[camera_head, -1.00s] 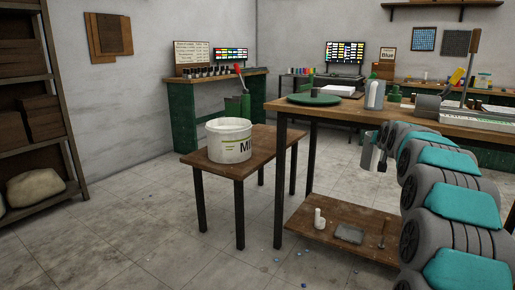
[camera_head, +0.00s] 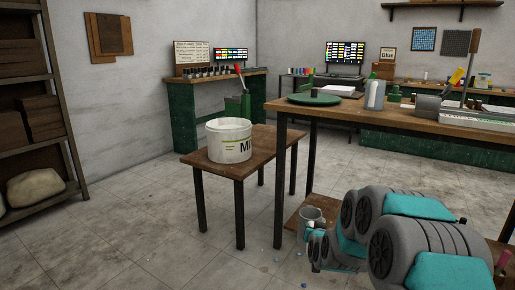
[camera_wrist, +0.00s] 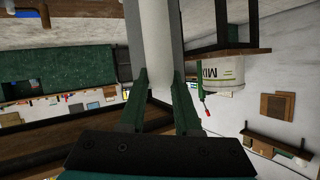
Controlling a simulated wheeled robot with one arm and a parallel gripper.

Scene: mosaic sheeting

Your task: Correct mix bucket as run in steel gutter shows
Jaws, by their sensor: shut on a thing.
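The white mix bucket (camera_head: 229,146), with MIX lettering on its side, stands upright on the low wooden table (camera_head: 178,150). It also shows, upside down, in the wrist view (camera_wrist: 222,72). My gripper (camera_wrist: 158,100) is shut on a grey metal cup (camera_head: 311,216), low in front of the big workbench and right of the low table. The cup shows pale and close between my fingers in the wrist view (camera_wrist: 155,35). It is well apart from the bucket. What is in the cup and bucket is hidden. I cannot make out the steel gutter for certain.
The big workbench (camera_head: 400,110) holds a green disc (camera_head: 313,99), a grey bottle (camera_head: 375,95) and a grey metal piece (camera_head: 428,104). A green-sided bench (camera_head: 183,115) stands behind. Shelving (camera_head: 28,110) is at left. The floor left of the low table is clear.

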